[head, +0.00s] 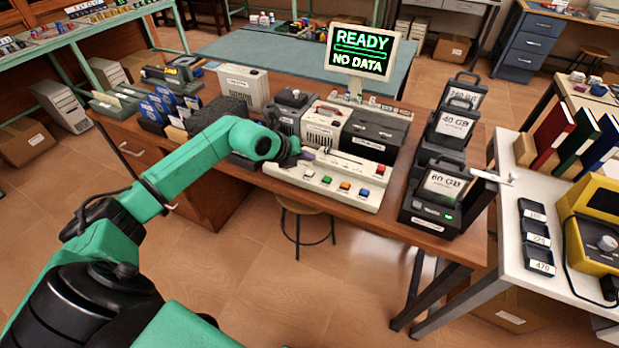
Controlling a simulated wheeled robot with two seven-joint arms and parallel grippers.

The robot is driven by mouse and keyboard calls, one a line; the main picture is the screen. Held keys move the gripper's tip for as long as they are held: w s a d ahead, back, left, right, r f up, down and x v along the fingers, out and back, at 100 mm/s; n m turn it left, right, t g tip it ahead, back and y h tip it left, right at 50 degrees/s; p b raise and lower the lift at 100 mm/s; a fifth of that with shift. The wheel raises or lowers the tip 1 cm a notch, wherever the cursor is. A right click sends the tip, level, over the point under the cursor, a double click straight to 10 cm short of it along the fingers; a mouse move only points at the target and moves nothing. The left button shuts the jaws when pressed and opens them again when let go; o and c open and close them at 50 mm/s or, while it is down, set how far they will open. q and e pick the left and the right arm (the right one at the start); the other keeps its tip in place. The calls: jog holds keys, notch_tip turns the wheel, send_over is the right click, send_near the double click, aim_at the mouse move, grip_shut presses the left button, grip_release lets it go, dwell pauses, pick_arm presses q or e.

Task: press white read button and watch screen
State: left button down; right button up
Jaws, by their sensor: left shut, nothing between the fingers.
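The screen (361,53) stands upright at the back of the wooden desk and reads "READY" and "NO DATA" in green on black. A cream button panel (330,197) lies at the desk's front edge. Its row holds a pale button (308,174) at the left, then a green button (326,180), an orange button (344,186) and a blue button (363,191). A red button (380,169) sits farther back at the right. My left gripper (309,155) is shut and empty over the panel's back left part. I cannot tell whether it touches the panel. My right gripper is out of view.
Black drive units (431,213), labelled "60 GB" and "40 GB" among others, stand in a row right of the panel. Boxes and blue disk holders (156,107) crowd the desk's left. A stool (305,208) is below. A white table (510,243) stands at the right.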

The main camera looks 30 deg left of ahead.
pick_arm(q)
jog(key=shift+f+b, duration=0.65)
jog(key=shift+f, duration=0.8)
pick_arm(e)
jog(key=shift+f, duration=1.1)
pick_arm(q)
jog(key=shift+f+b, duration=0.35)
jog(key=shift+f, duration=0.05)
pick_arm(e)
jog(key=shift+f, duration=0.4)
pick_arm(q)
jog(key=shift+f+b, duration=0.35)
jog(key=shift+f, duration=0.05)
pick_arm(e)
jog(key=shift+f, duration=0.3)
pick_arm(q)
jog(key=shift+r+p, duration=0.6)
jog(key=shift+r, duration=0.25)
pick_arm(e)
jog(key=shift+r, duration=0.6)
pick_arm(q)
notch_tip(320, 180, up, 5)
jog(key=p, duration=0.3)
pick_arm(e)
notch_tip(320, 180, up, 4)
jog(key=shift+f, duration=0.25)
